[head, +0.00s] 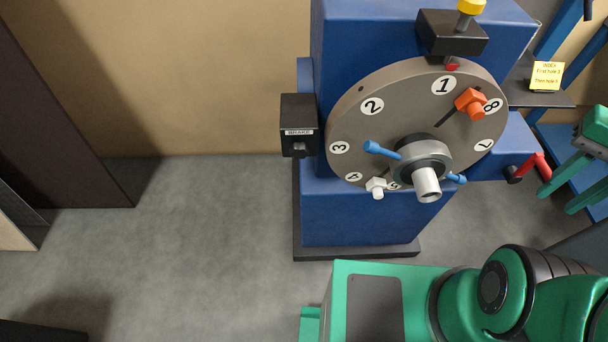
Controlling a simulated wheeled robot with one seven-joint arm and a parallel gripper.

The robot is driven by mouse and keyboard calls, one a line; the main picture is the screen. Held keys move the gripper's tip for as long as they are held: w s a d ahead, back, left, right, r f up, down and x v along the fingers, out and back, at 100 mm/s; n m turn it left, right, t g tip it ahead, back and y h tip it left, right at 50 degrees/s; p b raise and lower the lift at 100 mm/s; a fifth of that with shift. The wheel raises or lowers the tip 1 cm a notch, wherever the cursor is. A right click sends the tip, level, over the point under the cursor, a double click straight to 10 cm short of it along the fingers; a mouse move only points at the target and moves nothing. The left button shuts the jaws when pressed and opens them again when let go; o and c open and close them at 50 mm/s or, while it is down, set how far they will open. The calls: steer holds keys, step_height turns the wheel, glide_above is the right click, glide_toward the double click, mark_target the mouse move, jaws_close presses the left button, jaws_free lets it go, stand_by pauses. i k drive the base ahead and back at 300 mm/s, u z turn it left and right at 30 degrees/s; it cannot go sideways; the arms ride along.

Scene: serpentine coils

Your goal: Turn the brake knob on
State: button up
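The brake knob (299,147) is a small dark knob low on the front of a black box (298,112) labelled BRAKE. The box is mounted at the left side of the blue machine, beside the numbered dial. The knob is too small and dark to tell which way it is turned. My green gripper (558,201) is at the right edge, far to the right of the knob and beyond the dial. Its two fingers are apart with nothing visible between them. Part of the gripper is cut off by the picture edge.
The large grey dial (395,95) carries blue handles and an orange block (470,102). A red crank (532,167) sticks out at the machine's right. A yellow note (546,76) stands on a dark shelf. Floor left of the machine (200,230) is clear.

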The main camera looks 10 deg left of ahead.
mark_target(298, 150)
steer(key=k, duration=0.55)
steer(key=u, duration=0.7)
steer(key=i, duration=0.5)
steer(key=u, duration=0.3)
steer(key=k, duration=1.5)
steer(key=z, duration=0.1)
steer(key=i, duration=0.45)
steer(key=z, duration=0.05)
